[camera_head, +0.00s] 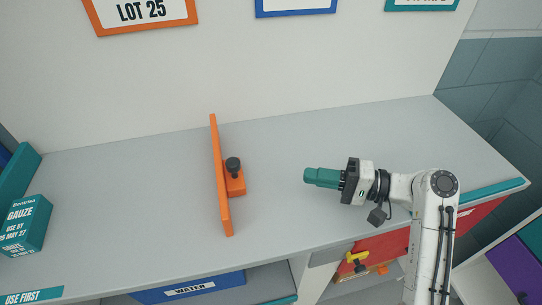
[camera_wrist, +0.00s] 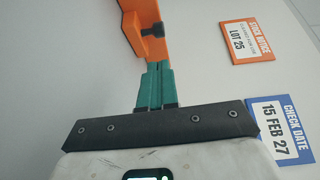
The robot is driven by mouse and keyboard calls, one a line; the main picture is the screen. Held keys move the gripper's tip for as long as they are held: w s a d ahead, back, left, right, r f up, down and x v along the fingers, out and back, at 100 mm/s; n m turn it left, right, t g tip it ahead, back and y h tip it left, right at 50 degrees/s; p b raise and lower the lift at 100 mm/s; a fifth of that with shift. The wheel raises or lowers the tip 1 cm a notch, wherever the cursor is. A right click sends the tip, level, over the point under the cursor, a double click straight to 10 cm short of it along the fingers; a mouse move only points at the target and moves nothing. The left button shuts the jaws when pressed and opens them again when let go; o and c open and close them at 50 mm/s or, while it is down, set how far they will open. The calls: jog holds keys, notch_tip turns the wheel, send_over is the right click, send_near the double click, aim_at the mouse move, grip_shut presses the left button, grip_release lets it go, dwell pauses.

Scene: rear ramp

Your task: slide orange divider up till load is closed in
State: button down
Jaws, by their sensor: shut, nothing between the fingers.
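The orange divider (camera_head: 219,178) stands upright across the grey counter, with an orange bracket and a black knob (camera_head: 233,165) on its right side. In the wrist view the divider (camera_wrist: 134,28) and its black knob (camera_wrist: 154,30) show ahead of the fingertips. My gripper (camera_head: 307,176) is to the right of the divider, with a clear gap between them. Its teal fingers are shut with nothing between them, and they also show in the wrist view (camera_wrist: 158,66). The load is likely the teal gauze box (camera_head: 24,224) at the far left of the counter.
The counter (camera_head: 130,190) between boxes and divider is bare. A blue water bin (camera_head: 190,288) and a red drawer (camera_head: 385,243) sit below the counter. Notices hang on the back wall.

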jog(key=w+a, duration=0.1)
jog(key=a, duration=0.3)
jog(key=a+p, duration=0.1)
jog(key=a, duration=0.4)
jog(key=w+a+p, duration=0.1)
jog(key=a, duration=0.3)
jog(key=shift+w+a+f, duration=0.3)
jog(key=shift+a, duration=0.1)
jog(key=s+a+b, duration=0.1)
jog(key=s+a, duration=0.3)
jog(key=a, duration=0.9)
jog(key=s+a+b, duration=0.1)
jog(key=s+a, duration=0.2)
jog(key=a, duration=1.1)
jog(key=s+a+b, duration=0.1)
jog(key=s+a, duration=0.3)
jog(key=a, duration=0.9)
jog(key=shift+s+a, duration=0.15)
jog(key=shift+s, duration=0.15)
